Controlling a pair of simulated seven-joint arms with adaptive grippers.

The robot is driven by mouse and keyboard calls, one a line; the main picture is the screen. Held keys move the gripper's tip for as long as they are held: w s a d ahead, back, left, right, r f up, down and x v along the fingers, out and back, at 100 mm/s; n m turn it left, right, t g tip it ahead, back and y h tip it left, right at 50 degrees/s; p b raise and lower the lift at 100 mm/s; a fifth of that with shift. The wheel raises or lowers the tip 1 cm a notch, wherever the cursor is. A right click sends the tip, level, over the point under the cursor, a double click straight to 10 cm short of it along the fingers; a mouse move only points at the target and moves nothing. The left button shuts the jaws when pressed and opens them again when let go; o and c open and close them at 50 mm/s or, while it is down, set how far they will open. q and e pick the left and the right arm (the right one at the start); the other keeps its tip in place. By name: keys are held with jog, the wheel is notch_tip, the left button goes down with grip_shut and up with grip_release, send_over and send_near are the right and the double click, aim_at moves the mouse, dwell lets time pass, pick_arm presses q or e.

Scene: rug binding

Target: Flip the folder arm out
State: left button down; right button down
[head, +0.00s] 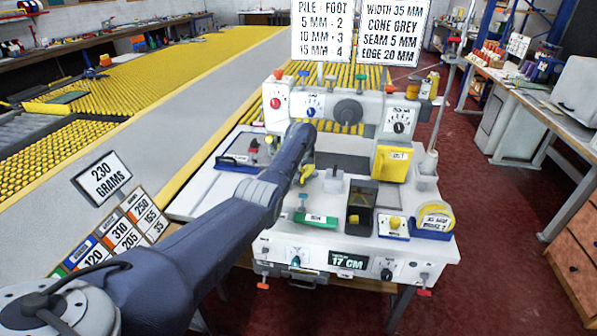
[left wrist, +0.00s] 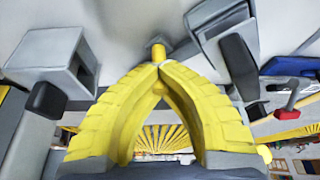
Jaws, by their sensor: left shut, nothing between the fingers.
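My left gripper (head: 306,174) is over the bed of the white binding machine (head: 400,247), left of the yellow block on the sewing head. Its yellow fingers show large in the left wrist view (left wrist: 157,68), with the tips together and nothing between them. A short yellow peg (left wrist: 158,51) with a grey end stands just beyond the tips; I cannot tell whether they touch. A grey bracket with a black pad (left wrist: 240,66) is right of the fingers. I cannot tell for sure which part is the folder arm; my arm hides some of the bed in the head view.
A grey block (left wrist: 52,62) is left of the fingers in the wrist view. A green-labelled part (head: 316,219), a black bin (head: 361,208) and a yellow tape disc (head: 436,216) sit along the machine's front. A dial panel (head: 348,111) rises behind.

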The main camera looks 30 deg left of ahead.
pick_arm(q)
jog(key=shift+w+d+r+n, duration=0.15)
jog(key=shift+d+r+n, duration=0.1)
jog(key=shift+d+n, duration=0.3)
jog(key=shift+d, duration=0.75)
jog(key=shift+w+d+r, duration=0.1)
jog(key=shift+d, duration=0.1)
jog(key=c, duration=1.6)
grip_release()
jog(key=shift+o, duration=1.2)
jog(key=shift+f, duration=0.2)
jog(key=v, duration=1.2)
jog(key=shift+d, duration=0.2)
